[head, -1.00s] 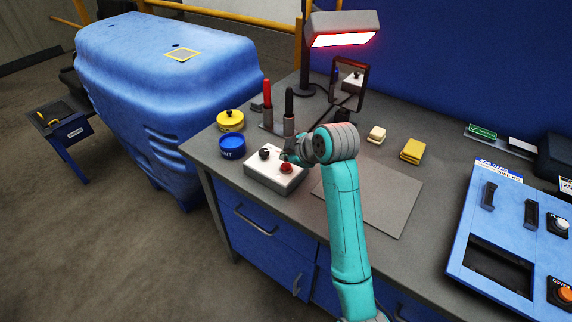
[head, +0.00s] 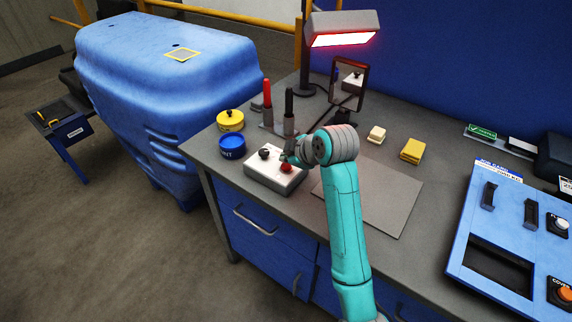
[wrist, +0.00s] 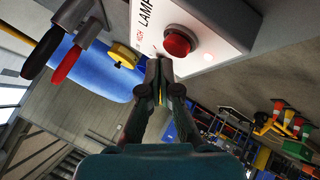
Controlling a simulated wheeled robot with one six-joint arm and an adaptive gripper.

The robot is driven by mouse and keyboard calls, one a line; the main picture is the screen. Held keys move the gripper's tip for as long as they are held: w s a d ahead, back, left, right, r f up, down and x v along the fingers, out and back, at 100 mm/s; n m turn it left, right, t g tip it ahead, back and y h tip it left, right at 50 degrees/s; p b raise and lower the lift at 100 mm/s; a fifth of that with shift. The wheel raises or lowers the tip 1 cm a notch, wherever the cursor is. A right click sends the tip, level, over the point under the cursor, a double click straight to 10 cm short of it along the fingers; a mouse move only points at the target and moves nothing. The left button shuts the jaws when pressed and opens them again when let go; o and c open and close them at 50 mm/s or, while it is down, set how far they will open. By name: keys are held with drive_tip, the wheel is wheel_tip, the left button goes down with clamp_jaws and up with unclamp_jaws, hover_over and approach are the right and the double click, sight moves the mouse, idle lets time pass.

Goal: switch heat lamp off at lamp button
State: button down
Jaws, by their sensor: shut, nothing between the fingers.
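The heat lamp (head: 343,30) stands at the back of the bench, and its underside glows red-white. The white lamp box (head: 262,177) sits near the bench's front left, with a black knob (head: 264,153) and a red button (head: 286,168) on top. In the wrist view the red button (wrist: 178,42) shows close up beside the printed word LAMP. My gripper (wrist: 159,64) is shut and empty, its fingertips close to the box beside the red button. In the head view my gripper (head: 287,155) is just above the button; contact cannot be told.
Yellow (head: 230,119) and blue (head: 232,145) tins stand left of the box. Red (head: 267,102) and black (head: 289,106) handled tools stand upright behind it. A framed mirror (head: 349,84) stands farther back. A blue panel (head: 500,230) is at right; a grey mat (head: 385,195) lies between.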

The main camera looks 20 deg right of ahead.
sight(287, 167)
drive_tip(key=shift+f, duration=0.1)
idle(0.5)
drive_tip(key=shift+f, duration=0.5)
idle(0.5)
drive_tip(key=shift+r, duration=0.6)
drive_tip(key=shift+r, duration=3.05)
